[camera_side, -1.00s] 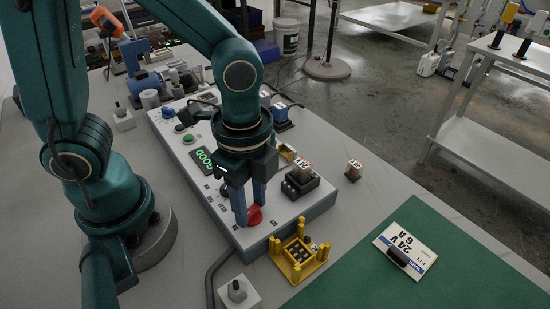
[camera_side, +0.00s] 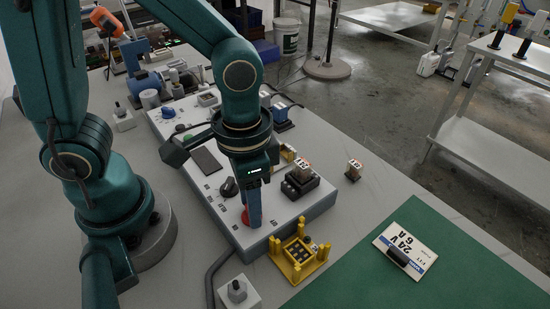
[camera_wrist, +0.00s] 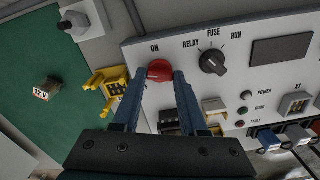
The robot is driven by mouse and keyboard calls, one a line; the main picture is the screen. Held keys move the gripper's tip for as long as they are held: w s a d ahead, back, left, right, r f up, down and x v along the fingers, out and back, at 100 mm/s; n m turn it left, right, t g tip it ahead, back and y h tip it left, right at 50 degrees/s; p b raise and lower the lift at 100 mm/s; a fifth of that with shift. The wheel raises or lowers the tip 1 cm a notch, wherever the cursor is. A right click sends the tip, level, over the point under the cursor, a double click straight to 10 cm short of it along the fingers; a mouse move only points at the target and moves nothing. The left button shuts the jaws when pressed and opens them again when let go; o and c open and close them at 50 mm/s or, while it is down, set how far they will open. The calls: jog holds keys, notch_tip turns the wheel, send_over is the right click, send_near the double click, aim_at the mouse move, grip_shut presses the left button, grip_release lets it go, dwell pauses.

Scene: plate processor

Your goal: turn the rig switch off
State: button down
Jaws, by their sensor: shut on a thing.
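The red rig switch (camera_wrist: 160,70) is a round knob on the panel, below the ON label in the wrist view. My gripper (camera_wrist: 160,79) points down with its blue fingers on either side of the knob, shut on it. In the side view the gripper (camera_side: 253,222) stands at the near end of the white rig (camera_side: 222,213), and only a bit of the red switch (camera_side: 245,217) shows beside the fingers. The fingers hide part of the knob and the panel beneath. The rig's display (camera_side: 206,159) is dark.
A black selector knob (camera_wrist: 212,61) marked RELAY, FUSE, RUN is close to the switch. A yellow fixture (camera_side: 299,257) stands just off the rig's near end. A relay in a black socket (camera_side: 302,181) sits beside the gripper. The green mat (camera_side: 350,275) is largely clear.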

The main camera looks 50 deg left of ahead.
jog(key=shift+n, duration=1.6)
jog(key=shift+c, duration=2.2)
grip_release()
jog(key=shift+r, duration=2.6)
